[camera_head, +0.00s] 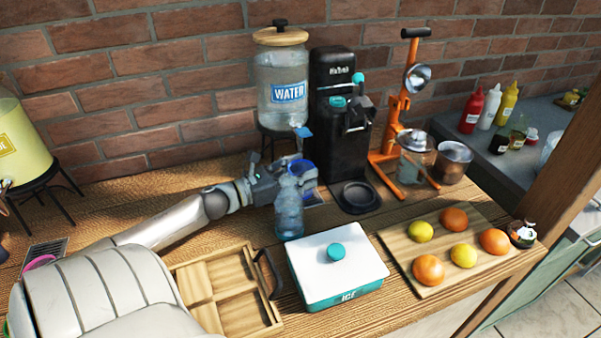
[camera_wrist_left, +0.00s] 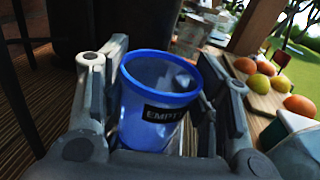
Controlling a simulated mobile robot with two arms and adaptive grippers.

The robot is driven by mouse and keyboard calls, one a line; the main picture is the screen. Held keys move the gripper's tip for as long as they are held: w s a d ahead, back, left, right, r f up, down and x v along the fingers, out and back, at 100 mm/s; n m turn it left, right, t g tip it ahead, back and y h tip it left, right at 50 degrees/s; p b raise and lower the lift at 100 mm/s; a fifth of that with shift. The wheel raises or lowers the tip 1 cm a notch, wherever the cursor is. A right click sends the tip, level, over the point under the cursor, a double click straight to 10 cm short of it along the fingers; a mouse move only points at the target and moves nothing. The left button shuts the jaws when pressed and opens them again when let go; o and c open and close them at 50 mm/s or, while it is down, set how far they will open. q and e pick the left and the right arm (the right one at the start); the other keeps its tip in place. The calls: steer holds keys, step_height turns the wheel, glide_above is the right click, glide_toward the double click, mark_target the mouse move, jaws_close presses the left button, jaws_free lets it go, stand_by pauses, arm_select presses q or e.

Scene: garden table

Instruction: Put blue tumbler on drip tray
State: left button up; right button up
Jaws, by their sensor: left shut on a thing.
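The blue tumbler (camera_head: 302,167) is held in my left gripper (camera_head: 283,177), in front of the water dispenser (camera_head: 283,85). In the left wrist view, the tumbler (camera_wrist_left: 160,85) stands between the fingers of my left gripper (camera_wrist_left: 155,110), open end up, with an EMPTY label. A greyish drip tray (camera_head: 313,199) shows partly below the tumbler; the gripper and a clear bluish bottle (camera_head: 289,215) hide much of it. I cannot tell whether the tumbler touches it. My right gripper is not in view.
The bottle stands close in front of my gripper. A black machine (camera_head: 335,125) and orange juicer (camera_head: 391,145) stand to the right. An ice box (camera_head: 310,257), a wooden tray (camera_head: 238,314) and a fruit board (camera_head: 397,245) are nearer. Another grated tray (camera_head: 46,252) lies far left.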

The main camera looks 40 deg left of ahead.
arm_select(q)
steer(key=shift+f, duration=0.55)
steer(key=shift+r, duration=0.1)
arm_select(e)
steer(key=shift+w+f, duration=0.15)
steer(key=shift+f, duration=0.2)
arm_select(q)
steer(key=o, duration=0.7)
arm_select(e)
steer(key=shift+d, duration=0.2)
arm_select(q)
steer(key=shift+o, duration=0.2)
steer(key=shift+r, duration=0.1)
steer(key=shift+s, duration=0.2)
steer(key=p+v, duration=0.3)
steer(key=v, duration=0.7)
steer(key=shift+s+a, duration=0.15)
steer(key=shift+s, duration=0.1)
steer(key=shift+s+a+p, duration=0.15)
steer(key=shift+s+p, duration=0.15)
steer(key=shift+s, duration=0.25)
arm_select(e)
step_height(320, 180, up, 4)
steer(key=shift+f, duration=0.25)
